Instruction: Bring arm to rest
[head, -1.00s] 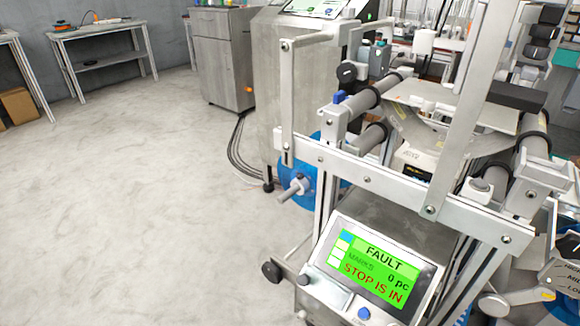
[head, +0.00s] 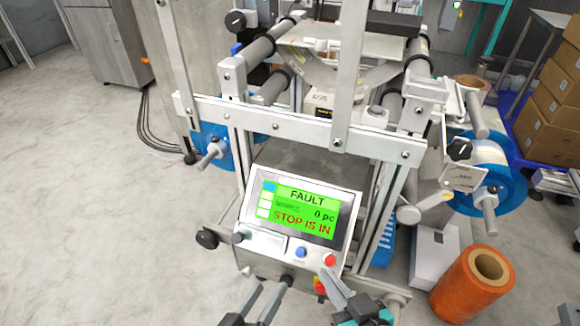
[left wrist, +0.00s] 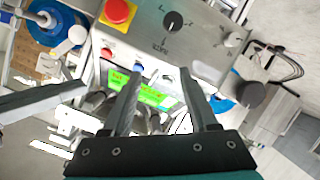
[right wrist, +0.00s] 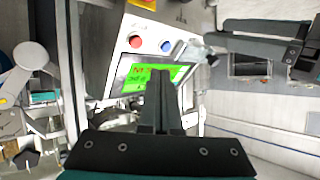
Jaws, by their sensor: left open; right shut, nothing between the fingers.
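My left gripper (head: 272,285) is open and empty at the bottom of the head view, in front of the machine's control panel. It also shows in the left wrist view (left wrist: 160,76), its two fingers apart over the panel. My right gripper (head: 327,273) is to its right, shut and empty, below the panel's red button. In the right wrist view its fingers (right wrist: 158,75) are together, covering part of the screen. The green screen (head: 300,210) reads FAULT and STOP IS IN. A red stop knob (left wrist: 117,12) on yellow shows in the left wrist view.
The machine frame with rollers (head: 270,125) stands directly ahead. Blue reels sit on both sides, one at the right (head: 500,185). An orange roll (head: 474,282) and a white box (head: 433,262) stand on the floor at right. Open floor (head: 80,190) lies to the left.

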